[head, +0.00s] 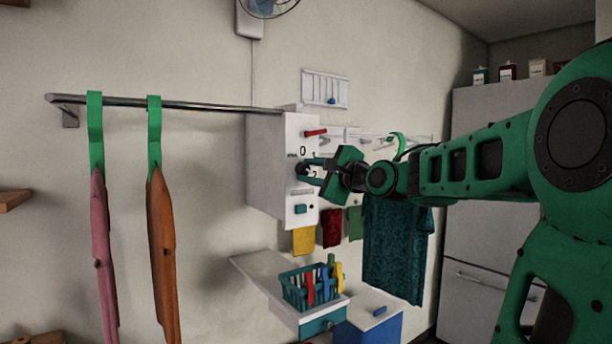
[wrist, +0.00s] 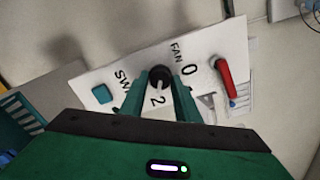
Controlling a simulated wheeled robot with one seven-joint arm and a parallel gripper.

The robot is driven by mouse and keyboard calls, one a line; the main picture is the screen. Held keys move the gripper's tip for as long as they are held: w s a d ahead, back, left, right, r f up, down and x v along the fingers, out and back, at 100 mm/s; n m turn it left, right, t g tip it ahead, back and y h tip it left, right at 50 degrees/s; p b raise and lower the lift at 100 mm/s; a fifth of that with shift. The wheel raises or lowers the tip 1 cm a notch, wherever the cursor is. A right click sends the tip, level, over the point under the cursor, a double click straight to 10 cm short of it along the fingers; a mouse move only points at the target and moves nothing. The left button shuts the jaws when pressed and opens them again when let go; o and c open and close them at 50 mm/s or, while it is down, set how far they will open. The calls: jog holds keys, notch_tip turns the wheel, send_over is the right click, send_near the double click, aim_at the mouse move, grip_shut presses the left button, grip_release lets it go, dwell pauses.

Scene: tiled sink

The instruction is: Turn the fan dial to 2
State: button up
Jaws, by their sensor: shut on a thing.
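The white control box (head: 268,165) hangs on the wall; its front panel (wrist: 125,85) fills the middle of the wrist view. The black fan dial (wrist: 159,77) sits on this panel; it also shows in the head view (head: 301,169). The printed word FAN and a 0 are to its upper right, and a 2 is just below it between my fingers. My gripper (wrist: 158,92) is shut on the dial, one green finger on each side. It reaches the panel from the right in the head view (head: 309,173). I cannot tell where the dial points.
A red lever (wrist: 227,78) and a teal button (wrist: 102,94) flank the dial on the panel. A rail (head: 210,105) with hanging garments runs left of the box. Below are small cloths (head: 331,228) and a teal basket (head: 296,294) on a shelf.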

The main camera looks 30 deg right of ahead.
jog(key=shift+f+m, duration=0.3)
jog(key=shift+f, duration=0.05)
jog(key=o, duration=1)
jog(key=shift+r, duration=0.15)
jog(key=shift+s+r, duration=0.1)
jog(key=shift+s, duration=0.15)
jog(key=s, duration=1)
jog(key=shift+d, duration=0.2)
